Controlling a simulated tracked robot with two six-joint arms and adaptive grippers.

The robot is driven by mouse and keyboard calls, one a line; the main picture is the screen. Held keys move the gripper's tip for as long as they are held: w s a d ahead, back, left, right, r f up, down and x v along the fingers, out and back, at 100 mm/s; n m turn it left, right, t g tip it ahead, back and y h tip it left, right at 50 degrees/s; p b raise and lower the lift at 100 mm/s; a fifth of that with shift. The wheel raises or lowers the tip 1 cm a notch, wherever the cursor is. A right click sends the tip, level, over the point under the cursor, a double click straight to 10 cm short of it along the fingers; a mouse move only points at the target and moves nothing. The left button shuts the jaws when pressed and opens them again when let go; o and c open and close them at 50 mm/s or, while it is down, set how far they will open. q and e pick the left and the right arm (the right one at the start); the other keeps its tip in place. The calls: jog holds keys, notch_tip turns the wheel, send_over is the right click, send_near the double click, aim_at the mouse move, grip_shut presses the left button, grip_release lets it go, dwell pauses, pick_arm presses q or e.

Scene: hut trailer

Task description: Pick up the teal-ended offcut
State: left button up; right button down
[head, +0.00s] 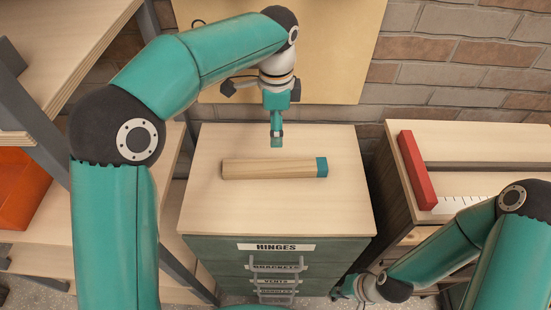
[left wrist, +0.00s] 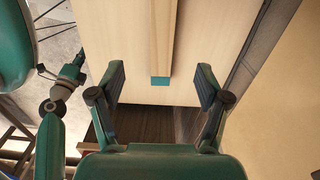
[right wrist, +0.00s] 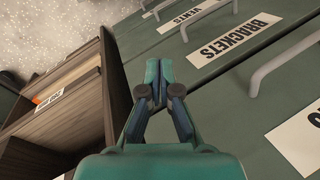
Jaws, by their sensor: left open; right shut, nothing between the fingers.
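The teal-ended offcut (head: 270,168) is a pale wooden bar lying flat across the top of the drawer cabinet (head: 215,215), its teal end to the right. In the left wrist view, the offcut (left wrist: 161,40) points its teal end toward my left gripper (left wrist: 160,80), which is open; the end shows between the fingers, and I cannot tell the height gap. In the head view, my left gripper (head: 277,142) appears just behind the bar, pointing down. My right gripper (right wrist: 158,68) is shut and empty, low by the cabinet's drawer fronts; it also shows in the head view (head: 336,294).
Drawers labelled HINGES (head: 276,247) and BRACKETS (right wrist: 240,40) have protruding handles. A bench with a red bar (head: 416,170) stands to the right. Shelving with an orange bin (head: 18,190) stands at left. A brick wall (head: 440,60) is behind. The cabinet top around the offcut is clear.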

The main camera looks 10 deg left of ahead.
pick_arm(q)
send_near(275, 165)
jog(key=f, duration=0.5)
jog(key=shift+s+f, duration=0.2)
jog(key=shift+s, duration=0.05)
jog(key=shift+w+f+p, duration=0.15)
jog(key=shift+f+p, duration=0.3)
jog(key=shift+f, duration=0.85)
jog(key=shift+w+f+p, duration=0.15)
jog(key=shift+f+p, duration=0.3)
jog(key=shift+f, duration=0.85)
jog(key=c, duration=1.4)
jog(key=shift+r, duration=0.2)
